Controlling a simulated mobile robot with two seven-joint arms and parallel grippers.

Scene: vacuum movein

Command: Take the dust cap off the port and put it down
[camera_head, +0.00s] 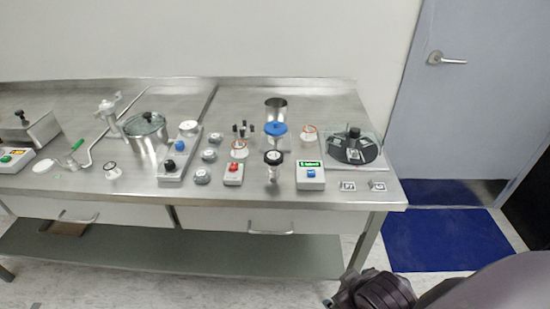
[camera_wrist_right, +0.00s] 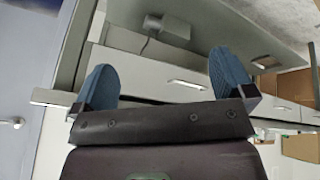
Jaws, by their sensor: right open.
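A round blue cap (camera_head: 275,128), which looks like the dust cap, sits on top of a metal port (camera_head: 274,143) on the steel bench. In front of it stands a metal fitting with a black knob (camera_head: 273,157). My right gripper is open and empty in the right wrist view (camera_wrist_right: 165,78), its two blue finger pads wide apart. It is away from the cap, and the wrist view shows no cap. In the head view a dark part of my right arm shows at the bottom right, below the bench. My left gripper is not in view.
The bench (camera_head: 230,198) holds a red-button box (camera_head: 233,173), a green-display box (camera_head: 310,176), a glass-covered black round holder (camera_head: 354,147), a lidded pot (camera_head: 147,138) and several small fittings. A blue mat (camera_head: 445,240) lies by the door.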

